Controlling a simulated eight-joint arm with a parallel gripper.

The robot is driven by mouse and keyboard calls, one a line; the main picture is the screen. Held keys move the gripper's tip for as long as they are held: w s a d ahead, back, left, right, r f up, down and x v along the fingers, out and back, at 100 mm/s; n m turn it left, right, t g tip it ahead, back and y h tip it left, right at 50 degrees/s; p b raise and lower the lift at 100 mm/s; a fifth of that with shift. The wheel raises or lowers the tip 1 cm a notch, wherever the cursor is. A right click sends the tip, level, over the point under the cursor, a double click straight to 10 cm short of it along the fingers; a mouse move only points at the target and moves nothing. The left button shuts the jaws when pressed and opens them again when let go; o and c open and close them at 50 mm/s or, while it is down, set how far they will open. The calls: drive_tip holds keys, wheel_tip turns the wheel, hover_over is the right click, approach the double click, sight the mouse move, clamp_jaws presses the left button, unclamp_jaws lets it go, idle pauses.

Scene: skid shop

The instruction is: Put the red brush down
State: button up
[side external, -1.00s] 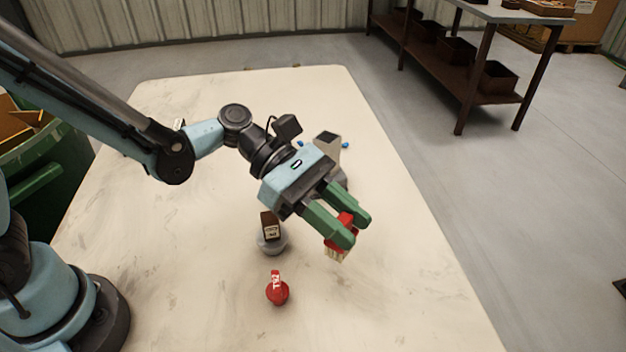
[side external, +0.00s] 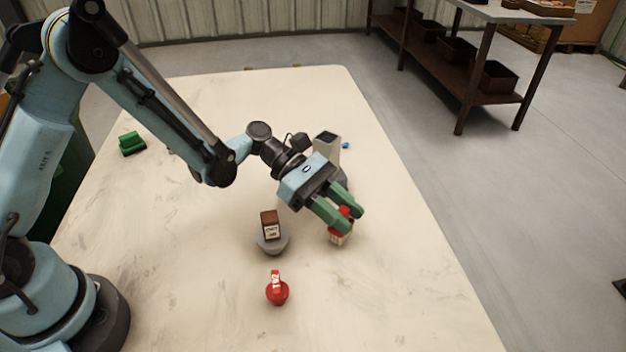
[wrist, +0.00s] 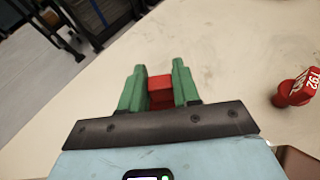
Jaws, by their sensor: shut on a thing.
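The red brush (side external: 340,236) has pale bristles that point down, at or just above the table; I cannot tell whether they touch it. My gripper (side external: 342,213) has green fingers that are shut on the brush. In the wrist view the red top of the brush (wrist: 161,88) sits between the two fingers (wrist: 160,82). The fingers hide part of the brush in the side external view.
A grey object with a brown labelled block (side external: 270,226) stands left of the brush. A small red labelled item (side external: 277,292) lies nearer the front. A pale grey upright object (side external: 328,147) stands behind my gripper. A green object (side external: 131,144) is far left. The table's (side external: 400,290) right front is clear.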

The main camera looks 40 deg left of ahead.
drive_tip(key=shift+f, duration=0.5)
drive_tip(key=shift+f, duration=0.15)
drive_tip(key=o, duration=1.1)
drive_tip(key=shift+c, duration=0.2)
